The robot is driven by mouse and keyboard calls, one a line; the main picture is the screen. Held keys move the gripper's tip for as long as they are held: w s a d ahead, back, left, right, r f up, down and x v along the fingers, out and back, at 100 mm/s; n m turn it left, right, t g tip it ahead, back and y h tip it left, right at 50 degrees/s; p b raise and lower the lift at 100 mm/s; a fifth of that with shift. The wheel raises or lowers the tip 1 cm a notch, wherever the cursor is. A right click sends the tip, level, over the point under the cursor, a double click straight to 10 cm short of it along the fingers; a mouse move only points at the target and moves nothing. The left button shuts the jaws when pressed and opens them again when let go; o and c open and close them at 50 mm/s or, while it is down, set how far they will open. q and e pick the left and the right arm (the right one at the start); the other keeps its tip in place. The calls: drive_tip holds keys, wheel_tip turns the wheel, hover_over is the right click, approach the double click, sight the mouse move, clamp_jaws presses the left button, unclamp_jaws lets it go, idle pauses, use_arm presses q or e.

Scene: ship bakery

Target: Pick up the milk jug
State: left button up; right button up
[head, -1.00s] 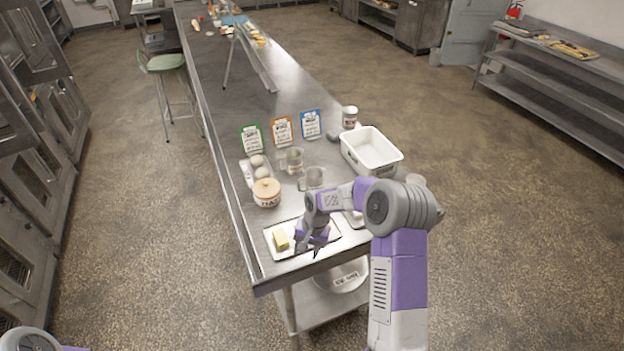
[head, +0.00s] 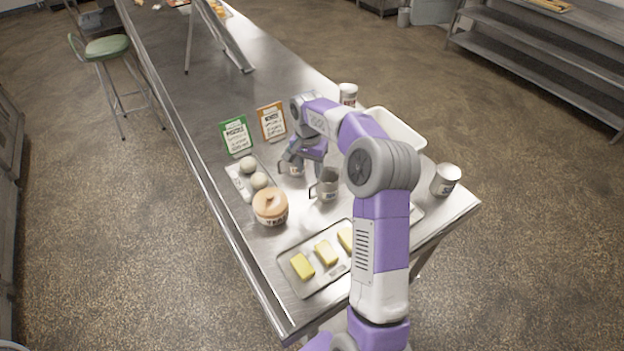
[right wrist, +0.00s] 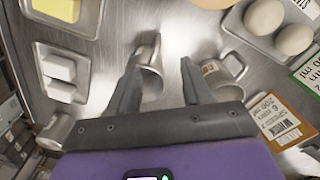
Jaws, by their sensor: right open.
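Two metal jugs stand upright on the steel table. One jug (head: 328,187) has its handle towards the left and stands in front of my right gripper (head: 304,168) in the head view; the other, labelled jug (head: 292,168) is partly hidden by that gripper. I cannot read which label says milk. In the right wrist view, one jug (right wrist: 151,80) shows between the open fingers of my right gripper (right wrist: 160,72), close to the left finger. The labelled jug (right wrist: 220,72) lies outside the right finger. The right gripper is empty. My left gripper is out of view.
Green (head: 235,135) and orange (head: 271,122) cards stand behind. A white tub (head: 408,130) and a can (head: 446,180) are at the right. The table's far part is clearer.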

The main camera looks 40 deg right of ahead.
sight(311, 188)
drive_tip(key=f, duration=0.5)
drive_tip(key=shift+s+f, duration=0.25)
drive_tip(key=shift+s, duration=0.15)
drive_tip(key=shift+s+f, duration=0.1)
drive_tip(key=shift+f, duration=2.95)
drive_tip(key=shift+c, duration=0.5)
clamp_jaws()
drive_tip(key=shift+r, duration=0.1)
